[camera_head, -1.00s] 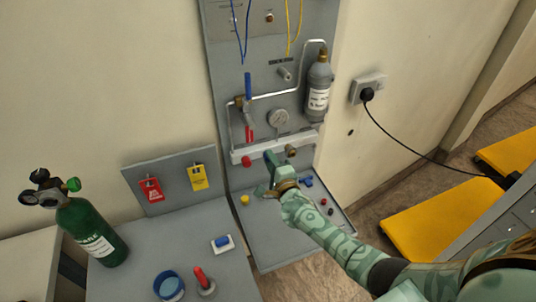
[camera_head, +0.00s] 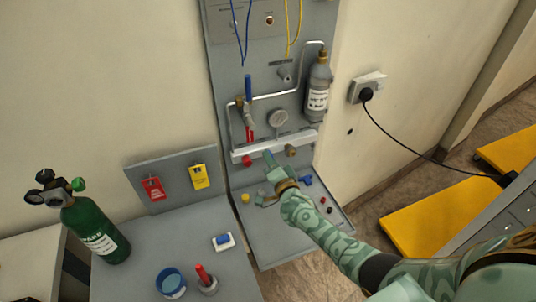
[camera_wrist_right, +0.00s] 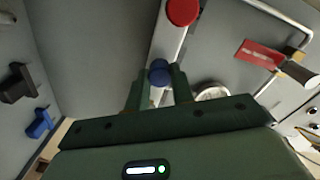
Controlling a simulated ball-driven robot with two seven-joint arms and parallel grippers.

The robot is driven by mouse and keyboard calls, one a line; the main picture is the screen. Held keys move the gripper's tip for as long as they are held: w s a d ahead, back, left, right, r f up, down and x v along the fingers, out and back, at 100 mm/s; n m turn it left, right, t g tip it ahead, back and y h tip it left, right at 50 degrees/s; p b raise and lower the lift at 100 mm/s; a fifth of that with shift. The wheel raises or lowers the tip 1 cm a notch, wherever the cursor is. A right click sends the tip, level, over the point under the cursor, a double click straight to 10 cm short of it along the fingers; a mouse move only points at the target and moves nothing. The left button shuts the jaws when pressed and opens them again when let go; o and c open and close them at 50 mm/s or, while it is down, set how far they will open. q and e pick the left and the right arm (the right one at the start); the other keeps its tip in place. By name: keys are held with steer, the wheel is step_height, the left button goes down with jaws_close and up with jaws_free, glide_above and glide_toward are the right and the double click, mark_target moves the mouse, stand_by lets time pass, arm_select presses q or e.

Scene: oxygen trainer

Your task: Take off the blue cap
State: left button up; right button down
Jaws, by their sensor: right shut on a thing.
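The blue cap (camera_wrist_right: 158,72) sits on the front of the white bar (camera_head: 228,157) low on the grey wall panel, between a red cap (camera_head: 247,160) and a brass fitting (camera_head: 291,151). My right gripper (camera_head: 269,160) is at the bar and hides the blue cap in the head view. In the right wrist view the two fingers of my right gripper (camera_wrist_right: 160,86) are shut on the blue cap from both sides. The red cap also shows in the wrist view (camera_wrist_right: 183,12). My left gripper is not in view.
A grey shelf (camera_head: 262,253) with small parts lies below the bar. A red-handled valve (camera_head: 249,131) and gauge (camera_head: 278,118) are just above. A green cylinder (camera_head: 93,230) and blue ring (camera_head: 170,282) stand on the left table. A black cable (camera_head: 408,147) hangs at right.

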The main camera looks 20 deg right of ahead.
steer(key=shift+f+n, duration=0.1)
steer(key=shift+n, duration=1.6)
steer(key=shift+p, duration=0.3)
steer(key=shift+n, duration=0.6)
steer(key=c, duration=1.2)
jaws_free()
